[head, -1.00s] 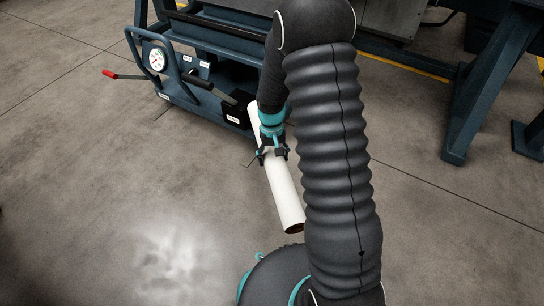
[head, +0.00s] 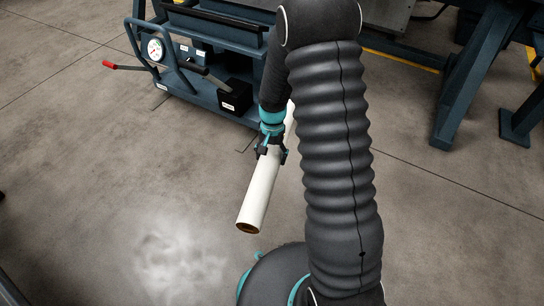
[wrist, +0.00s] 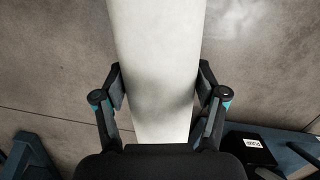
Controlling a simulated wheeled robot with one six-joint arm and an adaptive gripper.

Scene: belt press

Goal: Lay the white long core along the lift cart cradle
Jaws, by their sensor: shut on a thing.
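The white long core (head: 260,190) is a pale tube with a brown open end toward the camera. My gripper (head: 270,152) is shut around it partway along its length and holds it over the floor. In the wrist view the core (wrist: 157,60) runs between the two fingers of my gripper (wrist: 160,88), one on each side. The core's far part is partly hidden behind my arm. The lift cart (head: 215,85) is the blue frame at the upper left. I cannot clearly make out its cradle; a dark bar (head: 222,27) runs along its top.
The cart carries a round gauge (head: 155,49), a lever with a red grip (head: 108,64) and a black box (head: 235,96). Blue machine legs (head: 465,95) stand at the right. The floor at the left and front is open.

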